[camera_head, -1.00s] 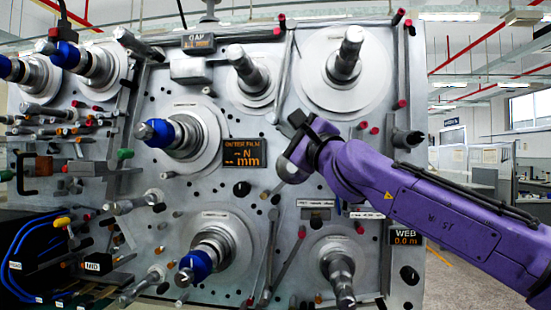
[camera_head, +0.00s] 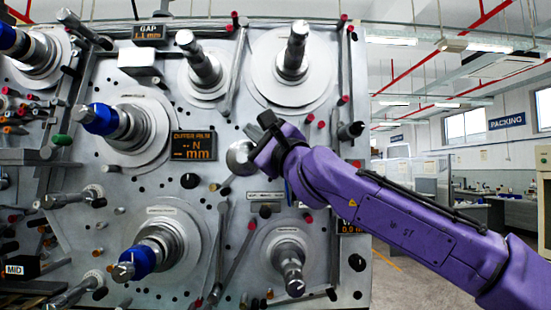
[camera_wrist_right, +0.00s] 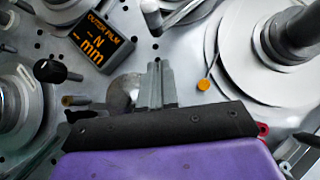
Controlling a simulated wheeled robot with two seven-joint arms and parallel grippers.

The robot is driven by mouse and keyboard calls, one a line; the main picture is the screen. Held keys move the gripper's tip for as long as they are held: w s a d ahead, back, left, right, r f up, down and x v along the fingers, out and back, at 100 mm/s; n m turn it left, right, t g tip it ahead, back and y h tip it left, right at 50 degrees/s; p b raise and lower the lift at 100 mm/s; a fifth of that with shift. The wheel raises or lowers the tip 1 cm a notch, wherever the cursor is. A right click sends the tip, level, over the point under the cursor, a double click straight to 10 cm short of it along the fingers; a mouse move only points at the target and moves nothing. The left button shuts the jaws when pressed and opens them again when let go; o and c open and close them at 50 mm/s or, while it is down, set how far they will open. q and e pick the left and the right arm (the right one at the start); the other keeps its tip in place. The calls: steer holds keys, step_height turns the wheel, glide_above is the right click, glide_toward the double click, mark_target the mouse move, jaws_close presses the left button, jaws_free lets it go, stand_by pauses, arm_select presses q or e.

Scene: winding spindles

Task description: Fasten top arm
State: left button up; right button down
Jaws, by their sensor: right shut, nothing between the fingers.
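A long slim grey metal arm (camera_head: 236,70) stands upright on the upper panel, between the upper middle spindle (camera_head: 203,65) and the upper right spindle (camera_head: 293,58). I take it as the top arm; I cannot tell whether it is fastened. My right gripper (camera_head: 258,130) is just below and right of its lower end, near the panel, shut and empty. A round metal knob (camera_head: 240,158) is just left of and below the fingers; I cannot tell whether they touch. In the right wrist view the shut fingers (camera_wrist_right: 156,85) point toward the panel. My left gripper is out of view.
The outer film display (camera_head: 193,145) is left of my gripper. The gap display (camera_head: 149,34) is near the top. Blue-tipped spindles (camera_head: 100,118) stick out at left and below. Red-tipped rods (camera_head: 308,118) and a dark-ended post (camera_head: 350,130) stand right. Open room lies right of the panel.

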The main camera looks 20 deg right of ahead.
arm_select(q)
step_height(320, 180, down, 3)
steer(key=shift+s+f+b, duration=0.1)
steer(key=shift+b, duration=1)
arm_select(e)
steer(key=v, duration=0.8)
steer(key=shift+s+r, duration=0.1)
steer(key=shift+r, duration=0.1)
